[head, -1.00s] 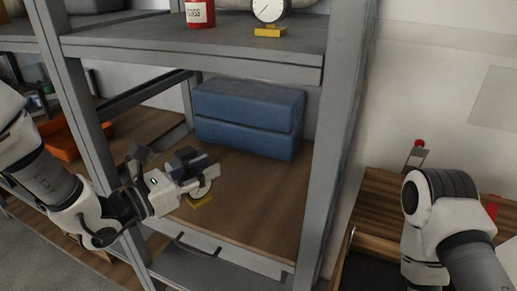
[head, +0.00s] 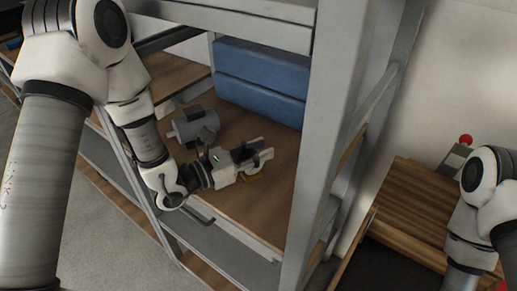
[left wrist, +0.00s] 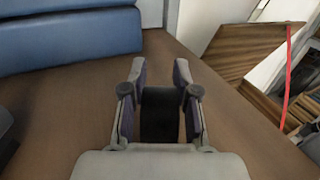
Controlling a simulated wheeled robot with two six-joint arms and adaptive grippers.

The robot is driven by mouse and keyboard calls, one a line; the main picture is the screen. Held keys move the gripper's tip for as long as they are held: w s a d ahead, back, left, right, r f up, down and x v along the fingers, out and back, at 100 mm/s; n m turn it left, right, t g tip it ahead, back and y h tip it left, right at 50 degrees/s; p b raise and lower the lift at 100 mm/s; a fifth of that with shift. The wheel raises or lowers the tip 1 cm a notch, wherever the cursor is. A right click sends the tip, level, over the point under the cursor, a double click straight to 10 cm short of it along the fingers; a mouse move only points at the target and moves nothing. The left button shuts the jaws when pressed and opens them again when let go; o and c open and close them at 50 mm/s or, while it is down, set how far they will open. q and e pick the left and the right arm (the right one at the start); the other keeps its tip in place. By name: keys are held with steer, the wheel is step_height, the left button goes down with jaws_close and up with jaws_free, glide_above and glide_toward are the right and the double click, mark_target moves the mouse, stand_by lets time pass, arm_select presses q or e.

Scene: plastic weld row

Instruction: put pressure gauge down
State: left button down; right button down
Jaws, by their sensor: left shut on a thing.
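The gripper is low over the brown wooden shelf board (head: 233,207), shut on the gauge. In the left wrist view a dark part of the gauge (left wrist: 160,115) sits between the two fingers (left wrist: 160,85). I cannot tell whether the base touches the board. My right arm shows at the right of the head view, but its gripper is out of the picture.
Blue stacked boxes (head: 262,78) stand at the back of the shelf. A grey motor-like object (head: 194,125) lies left of my gripper. A grey upright post (head: 325,120) bounds the shelf on the right. Bare board lies in front and to the right.

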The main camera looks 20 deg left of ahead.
arm_select(q)
steer(key=shift+s+a+r, duration=0.1)
steer(key=c, duration=0.9)
jaws_free()
steer(key=shift+o, duration=0.2)
